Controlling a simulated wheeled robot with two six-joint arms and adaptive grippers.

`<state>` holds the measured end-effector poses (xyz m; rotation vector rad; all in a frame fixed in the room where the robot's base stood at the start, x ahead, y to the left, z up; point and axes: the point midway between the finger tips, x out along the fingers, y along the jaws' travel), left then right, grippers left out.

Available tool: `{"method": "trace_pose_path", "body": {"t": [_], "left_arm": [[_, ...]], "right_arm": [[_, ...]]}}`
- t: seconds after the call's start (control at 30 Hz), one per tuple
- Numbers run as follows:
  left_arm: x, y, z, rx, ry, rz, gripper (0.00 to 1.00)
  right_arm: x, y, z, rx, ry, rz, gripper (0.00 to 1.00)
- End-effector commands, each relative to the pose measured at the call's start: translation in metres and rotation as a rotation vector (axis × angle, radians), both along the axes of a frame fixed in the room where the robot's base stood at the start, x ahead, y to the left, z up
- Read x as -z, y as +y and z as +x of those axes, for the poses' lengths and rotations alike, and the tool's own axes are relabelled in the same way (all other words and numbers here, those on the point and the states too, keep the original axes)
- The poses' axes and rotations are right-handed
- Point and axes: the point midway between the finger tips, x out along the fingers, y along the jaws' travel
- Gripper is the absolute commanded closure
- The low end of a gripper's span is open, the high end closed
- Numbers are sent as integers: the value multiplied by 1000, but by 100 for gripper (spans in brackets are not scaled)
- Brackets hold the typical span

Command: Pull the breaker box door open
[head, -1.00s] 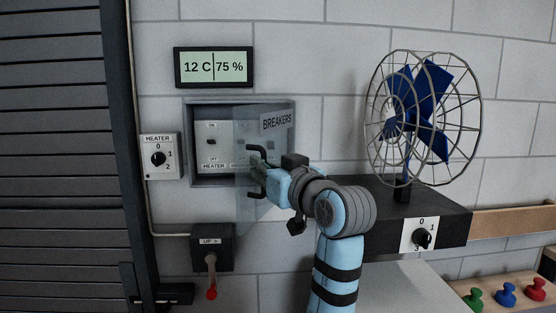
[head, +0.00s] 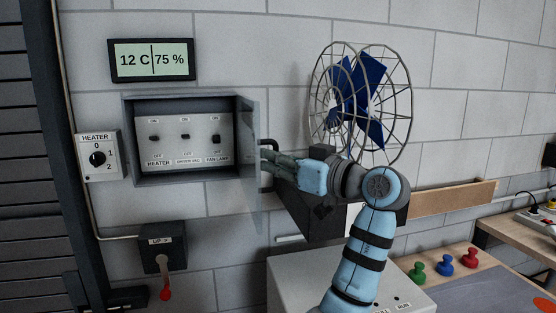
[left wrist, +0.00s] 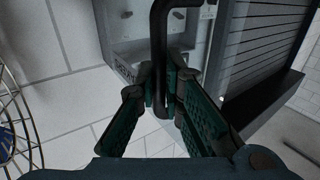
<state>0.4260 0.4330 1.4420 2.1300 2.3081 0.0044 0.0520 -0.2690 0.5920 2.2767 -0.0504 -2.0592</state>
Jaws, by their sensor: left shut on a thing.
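The grey breaker box (head: 150,181) is on the wall, with a row of switches (head: 185,136) labelled HEATER, DRYER VAC and FAN LAMP. Its see-through door (head: 249,190) stands well open, hinged on the right and seen almost edge-on. My left gripper (head: 268,154) is on the right side of the door, shut on its black handle. In the left wrist view the dark handle bar (left wrist: 158,50) runs down between the green fingers of the gripper (left wrist: 164,92). My right gripper is out of view.
A caged fan (head: 360,105) stands on a dark shelf right of the door, behind my left arm. A heater dial (head: 97,158) is left of the box and a red-tipped lever (head: 164,280) below. A light-coloured cabinet (head: 300,280) is below my arm.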

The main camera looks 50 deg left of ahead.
Motion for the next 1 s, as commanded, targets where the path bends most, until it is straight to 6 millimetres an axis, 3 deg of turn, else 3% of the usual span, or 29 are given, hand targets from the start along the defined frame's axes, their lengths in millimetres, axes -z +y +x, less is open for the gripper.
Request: {"method": "trace_pose_path", "body": {"t": [0.23, 0.3, 0.4, 0.73, 0.87, 1.0], "left_arm": [[-1, -1, 1, 3, 0, 2, 100], [-1, -1, 1, 4, 0, 2, 82], [-1, -1, 1, 4, 0, 1, 70], [0, -3, 2, 5, 0, 0, 70], [1, -20, 4, 8, 1, -3, 70], [1, -58, 8, 10, 3, -2, 70]], "right_arm": [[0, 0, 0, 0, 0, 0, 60], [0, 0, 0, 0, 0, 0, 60], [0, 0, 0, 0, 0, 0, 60], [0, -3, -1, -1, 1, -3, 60], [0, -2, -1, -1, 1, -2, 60], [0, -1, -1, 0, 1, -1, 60]]}}
